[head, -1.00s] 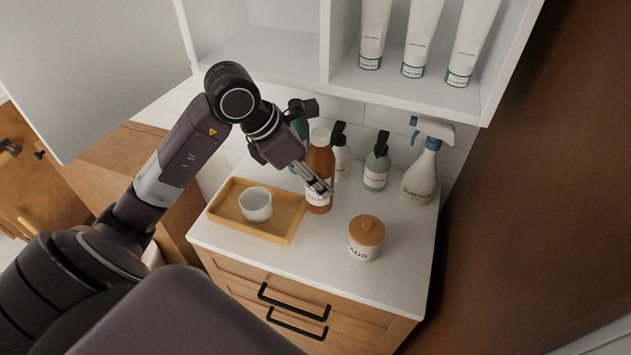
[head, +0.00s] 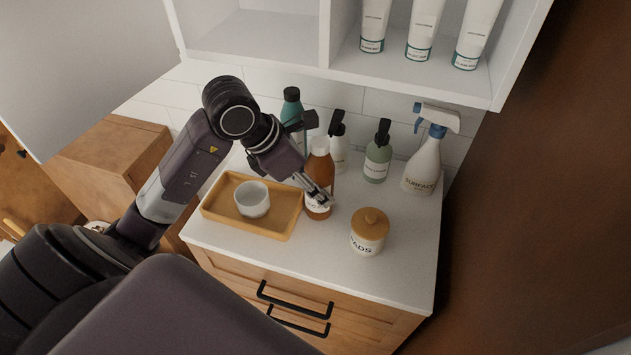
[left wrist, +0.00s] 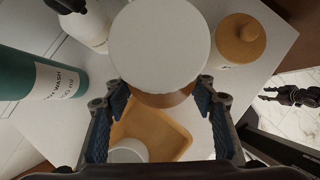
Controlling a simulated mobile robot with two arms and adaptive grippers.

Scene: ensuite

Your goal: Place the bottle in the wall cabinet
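The amber bottle (head: 320,165) with a white cap is at the counter's middle, just right of the tray. My left gripper (head: 321,198) is shut on its body at the label. In the left wrist view the white cap (left wrist: 160,45) fills the top middle, with a finger on each side of the bottle. I cannot tell whether the bottle's base touches the counter. The wall cabinet (head: 410,80) is above the counter, with an empty left compartment and several white tubes in the right one. My right gripper (left wrist: 297,96) seems to show small and dark at the right edge of the wrist view.
A wooden tray (head: 270,225) holds a white cup (head: 252,199). A lidded jar (head: 369,232) stands right of the bottle. Behind are a teal bottle (head: 292,105), a green bottle (head: 377,158) and a spray bottle (head: 424,160). The cabinet door (head: 70,70) stands open at left.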

